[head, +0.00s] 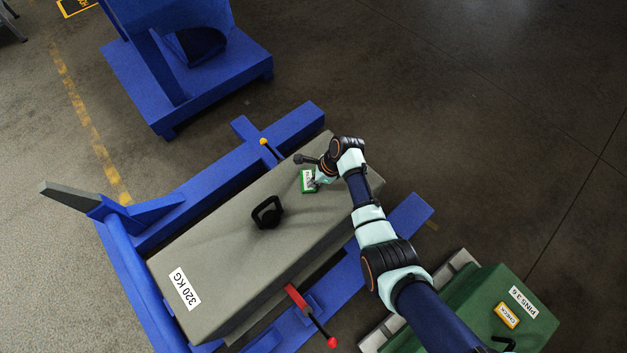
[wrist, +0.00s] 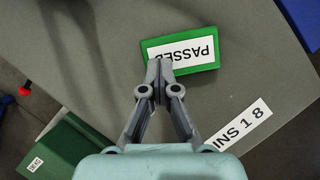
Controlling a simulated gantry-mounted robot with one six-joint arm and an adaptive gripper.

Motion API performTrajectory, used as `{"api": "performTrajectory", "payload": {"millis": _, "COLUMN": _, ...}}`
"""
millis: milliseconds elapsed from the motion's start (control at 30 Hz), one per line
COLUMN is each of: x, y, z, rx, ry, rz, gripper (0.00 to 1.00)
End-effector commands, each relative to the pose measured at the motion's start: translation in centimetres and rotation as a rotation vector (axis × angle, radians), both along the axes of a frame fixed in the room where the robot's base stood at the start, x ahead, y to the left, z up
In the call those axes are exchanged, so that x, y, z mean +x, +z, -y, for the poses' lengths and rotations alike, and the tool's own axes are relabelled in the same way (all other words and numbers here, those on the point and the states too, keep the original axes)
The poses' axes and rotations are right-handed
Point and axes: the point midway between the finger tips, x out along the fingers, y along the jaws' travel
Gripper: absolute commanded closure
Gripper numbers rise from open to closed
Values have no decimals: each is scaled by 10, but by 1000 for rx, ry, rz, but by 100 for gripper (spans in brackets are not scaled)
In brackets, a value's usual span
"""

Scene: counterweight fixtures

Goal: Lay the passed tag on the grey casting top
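The passed tag (head: 308,181) is a flat green plate with a white PASSED label. It is over the far right part of the grey casting top (head: 225,240); I cannot tell whether it touches the surface. My gripper (head: 316,179) is at the tag's right side in the head view. In the wrist view the fingertips (wrist: 160,68) are close together at the near edge of the tag (wrist: 205,63) and cover part of its lettering. They look shut on the tag, but the contact itself is hidden.
A black handle (head: 267,213) stands up mid-casting, near a 320 KG label (head: 184,289). A blue frame (head: 185,215) surrounds the casting, with a red lever (head: 297,298) in front. A green casting (head: 487,300) with a yellow CHECK tag (head: 507,315) is at lower right.

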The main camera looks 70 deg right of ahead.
Motion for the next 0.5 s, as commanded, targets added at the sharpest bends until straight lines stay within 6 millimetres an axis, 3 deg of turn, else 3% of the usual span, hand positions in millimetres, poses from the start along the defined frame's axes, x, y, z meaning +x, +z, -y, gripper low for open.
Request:
{"api": "performTrajectory", "payload": {"millis": 33, "x": 0, "y": -17, "z": 0, "rx": 2, "ry": 1, "rz": -1, "gripper": 100}}
{"api": "performTrajectory", "payload": {"millis": 67, "x": 0, "y": -20, "z": 0, "rx": 1, "ry": 0, "rz": 0, "gripper": 100}}
{"api": "performTrajectory", "payload": {"millis": 300, "x": -2, "y": -25, "z": -3, "rx": 4, "ry": 0, "rz": -6, "gripper": 99}}
{"api": "performTrajectory", "payload": {"millis": 500, "x": -3, "y": -27, "z": -3, "rx": 5, "ry": 0, "rz": -10, "gripper": 66}}
